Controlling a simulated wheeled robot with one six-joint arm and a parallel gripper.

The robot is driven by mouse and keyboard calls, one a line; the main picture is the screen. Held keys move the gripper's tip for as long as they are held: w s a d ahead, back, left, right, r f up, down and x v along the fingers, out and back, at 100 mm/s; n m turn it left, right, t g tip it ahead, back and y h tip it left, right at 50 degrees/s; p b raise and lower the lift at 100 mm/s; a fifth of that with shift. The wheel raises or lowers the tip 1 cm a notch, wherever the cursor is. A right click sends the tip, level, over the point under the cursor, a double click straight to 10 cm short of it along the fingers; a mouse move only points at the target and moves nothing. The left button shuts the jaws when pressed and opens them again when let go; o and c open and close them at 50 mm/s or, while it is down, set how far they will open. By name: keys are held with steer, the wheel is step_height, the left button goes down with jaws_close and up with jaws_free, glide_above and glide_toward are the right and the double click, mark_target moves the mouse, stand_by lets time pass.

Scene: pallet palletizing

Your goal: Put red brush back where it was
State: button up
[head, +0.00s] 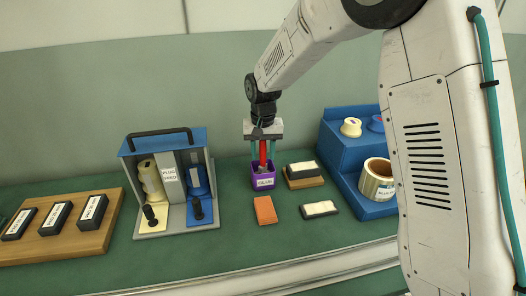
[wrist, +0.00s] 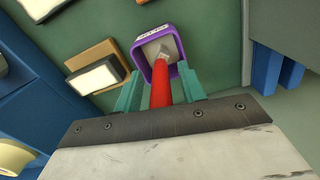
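The red brush (head: 263,153) stands handle-up, with its pale grey head low in the purple cup (head: 263,181), which has a white label. The wrist view shows the red handle (wrist: 161,88) running down to the grey head inside the cup (wrist: 143,48). My gripper (head: 263,150) is directly above the cup, pointing down. Its two teal fingers stand on either side of the red handle, with a visible gap on each side, so it looks open around the handle. The brush's lower end is partly hidden by the cup wall.
An orange block (head: 265,210) and a black-and-white block (head: 319,209) lie in front of the cup. A similar block on a wooden base (head: 303,175) is just right. A blue stepped stand (head: 345,150) is farther right; a grey-blue caddy (head: 170,180) is left.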

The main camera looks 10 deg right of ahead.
step_height(320, 180, up, 12)
steer(key=shift+r, duration=0.25)
stand_by(0.4)
steer(key=s+d+r, duration=0.5)
steer(key=s+r, duration=0.1)
steer(key=s, duration=0.4)
steer(key=s+d+f+n, duration=0.1)
steer(key=s+d, duration=0.2)
steer(key=s, duration=1.1)
steer(key=s+d+f+t, duration=0.1)
steer(key=s+d, duration=0.3)
steer(key=s, duration=1)
steer(key=shift+f+n, duration=0.15)
steer(key=shift+n, duration=0.25)
